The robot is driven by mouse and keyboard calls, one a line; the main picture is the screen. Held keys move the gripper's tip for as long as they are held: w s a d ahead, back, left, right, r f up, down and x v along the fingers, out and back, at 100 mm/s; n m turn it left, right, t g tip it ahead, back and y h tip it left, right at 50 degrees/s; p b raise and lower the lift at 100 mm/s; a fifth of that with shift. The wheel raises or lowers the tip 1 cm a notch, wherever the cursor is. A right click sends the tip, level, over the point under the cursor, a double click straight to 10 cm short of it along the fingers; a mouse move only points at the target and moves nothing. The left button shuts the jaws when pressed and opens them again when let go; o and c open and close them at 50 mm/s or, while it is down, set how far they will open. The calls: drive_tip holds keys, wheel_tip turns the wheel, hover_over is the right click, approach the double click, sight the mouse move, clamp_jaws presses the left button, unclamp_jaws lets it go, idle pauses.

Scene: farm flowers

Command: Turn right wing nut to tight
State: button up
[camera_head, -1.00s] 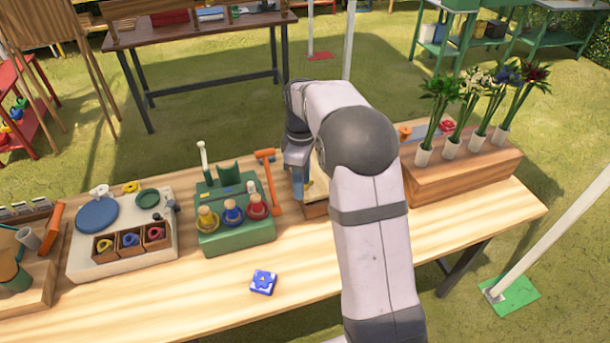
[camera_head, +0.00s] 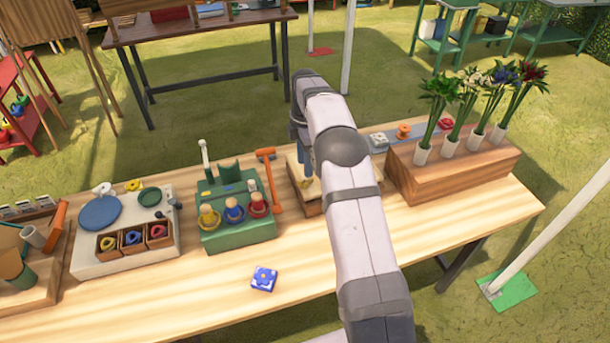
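I cannot make out a right wing nut in this view. My gripper (camera_head: 307,172) points down over a wooden block (camera_head: 305,207) at the middle of the table. Its blue-grey fingers show only in part beside my arm, and I cannot tell whether they are open or shut. My arm hides the right part of this block and whatever sits there. I cannot tell whether my gripper touches anything.
A green stand (camera_head: 236,233) with coloured pegs and an orange hammer (camera_head: 270,180) are left of the block. A wooden flower stand (camera_head: 455,176) is at right. Behind it are a grey piece (camera_head: 378,140) and an orange knob (camera_head: 403,131). A blue tile (camera_head: 264,279) lies in front.

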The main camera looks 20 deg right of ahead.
sight(305, 180)
drive_tip(key=shift+f+p, duration=1)
drive_tip(key=shift+f, duration=2.05)
clamp_jaws()
